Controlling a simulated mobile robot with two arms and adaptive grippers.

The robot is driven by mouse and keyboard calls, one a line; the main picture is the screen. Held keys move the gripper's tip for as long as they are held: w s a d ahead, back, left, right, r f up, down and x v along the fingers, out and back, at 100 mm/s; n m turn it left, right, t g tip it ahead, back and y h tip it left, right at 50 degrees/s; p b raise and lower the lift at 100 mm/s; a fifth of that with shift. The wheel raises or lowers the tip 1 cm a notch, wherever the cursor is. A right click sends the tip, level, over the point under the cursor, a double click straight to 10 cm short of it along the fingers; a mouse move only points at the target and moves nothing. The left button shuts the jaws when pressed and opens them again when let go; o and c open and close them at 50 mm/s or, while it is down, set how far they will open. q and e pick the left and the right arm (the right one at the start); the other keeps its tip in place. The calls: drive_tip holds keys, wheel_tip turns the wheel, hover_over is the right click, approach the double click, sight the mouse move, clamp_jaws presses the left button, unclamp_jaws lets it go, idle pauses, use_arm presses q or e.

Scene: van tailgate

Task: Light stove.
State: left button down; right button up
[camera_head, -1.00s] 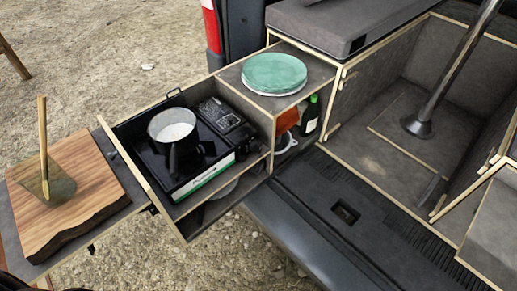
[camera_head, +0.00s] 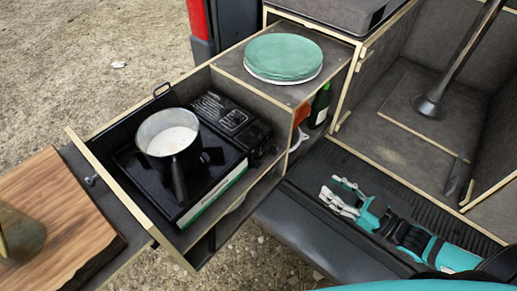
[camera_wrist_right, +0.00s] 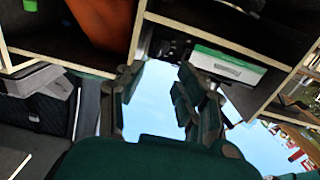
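The black camping stove (camera_head: 236,122) sits in the pulled-out wooden drawer, with a green-and-white strip along its front side. A pot (camera_head: 168,140) with whitish contents stands on its burner, its dark handle pointing toward me. No flame shows. The stove's green-and-white side also appears in the right wrist view (camera_wrist_right: 225,66). My right gripper (camera_head: 345,197) is open and empty, over the dark tailgate sill, right of the drawer and apart from the stove. Its two spread fingers show in the right wrist view (camera_wrist_right: 160,100). My left gripper is not in view.
Green plates (camera_head: 284,56) rest on the shelf behind the stove. A green bottle (camera_head: 320,104) and an orange item (camera_head: 300,116) stand in the compartment below. A wooden board (camera_head: 65,215) lies at left. The drawer wall (camera_head: 120,195) borders the stove.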

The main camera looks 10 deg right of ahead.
approach(277, 150)
drive_tip(key=p+x, duration=0.1)
drive_tip(key=x, duration=0.7)
drive_tip(key=shift+w+a, duration=0.25)
drive_tip(key=shift+w, duration=0.05)
clamp_jaws()
